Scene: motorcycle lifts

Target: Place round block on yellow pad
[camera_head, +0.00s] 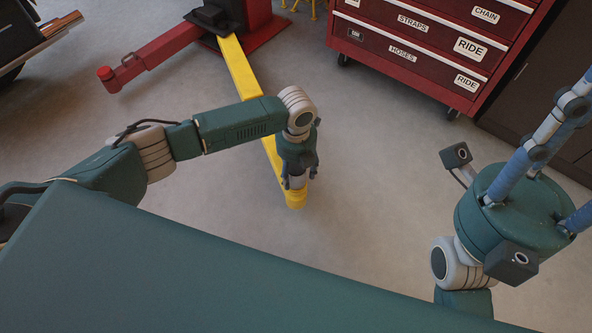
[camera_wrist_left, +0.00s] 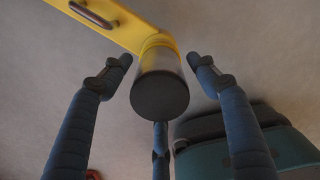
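The round block (camera_wrist_left: 160,92) is a short cylinder with a dark end face and a paler grey side. It stands at the round end of the yellow arm, on the yellow pad (camera_wrist_left: 158,41), and seems to touch it. My left gripper (camera_wrist_left: 160,66) has its blue fingers spread around the block, with visible gaps on both sides. In the head view my left gripper (camera_head: 299,178) points down over the yellow pad (camera_head: 295,200), and the block (camera_head: 297,182) shows partly between the fingers. My right gripper (camera_head: 548,150) points up, fingers apart and empty, tips partly cut off.
A red lift arm (camera_head: 150,55) and dark lift base (camera_head: 225,15) stand at the upper left. A red tool cabinet (camera_head: 430,45) with labelled drawers is at the top right. Grey floor (camera_head: 385,150) lies free right of the yellow arm (camera_head: 238,70).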

